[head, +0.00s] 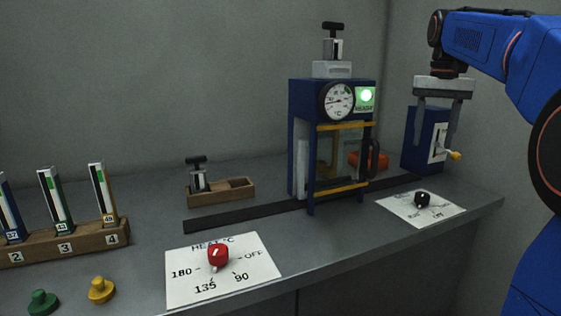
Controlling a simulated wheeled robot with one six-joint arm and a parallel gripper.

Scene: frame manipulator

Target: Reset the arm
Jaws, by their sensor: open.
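My blue arm (485,42) reaches in from the right edge. My gripper (436,122) points downward with its two grey fingers apart. It is in front of or above a blue box (427,140) with a white plate and a yellow-tipped lever (454,155). I cannot tell whether the fingers touch the box. Nothing shows held between the fingers.
A blue frame machine (300,140) with a gauge and a lit green lamp stands centre on a dark rail (240,217). A red heat knob (218,256) and black knob (422,199) sit on white cards. A numbered wooden rack (80,240) and wooden tray (222,203) stand left.

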